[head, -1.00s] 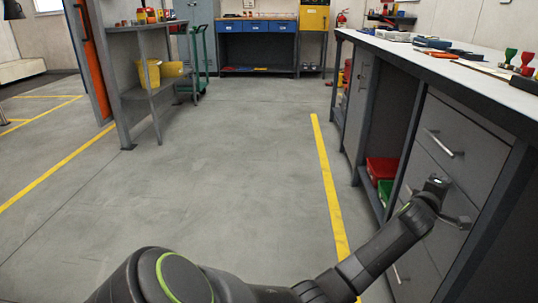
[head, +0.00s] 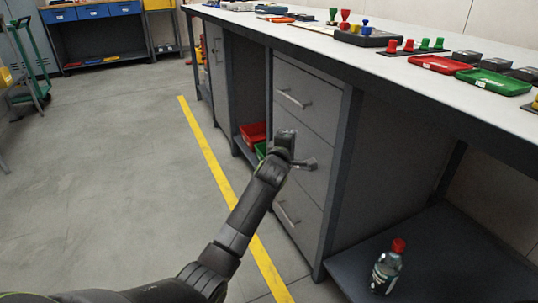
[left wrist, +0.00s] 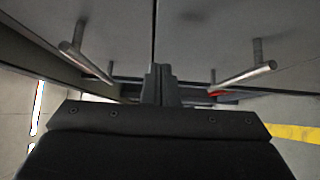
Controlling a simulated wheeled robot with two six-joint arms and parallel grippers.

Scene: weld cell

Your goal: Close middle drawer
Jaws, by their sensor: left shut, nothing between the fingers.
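The grey drawer unit under the bench shows in the head view, with a top drawer (head: 310,95), a middle drawer (head: 318,187) and a bottom drawer (head: 305,232). My left gripper (head: 298,155) is in front of the middle drawer and hides much of its front and handle. No drawer clearly stands out from the unit. In the left wrist view my left gripper (left wrist: 160,85) is shut and empty, near a seam between two drawer fronts. A bar handle (left wrist: 85,60) is left of it and another bar handle (left wrist: 245,76) right of it. Whether the fingers touch a front, I cannot tell. My right gripper is not in view.
The bench top (head: 355,52) overhangs the drawers. A red bin (head: 252,133) lies in the open bay left of them. A bottle (head: 387,268) stands on the low shelf at right. The floor left of the yellow line (head: 215,160) is clear.

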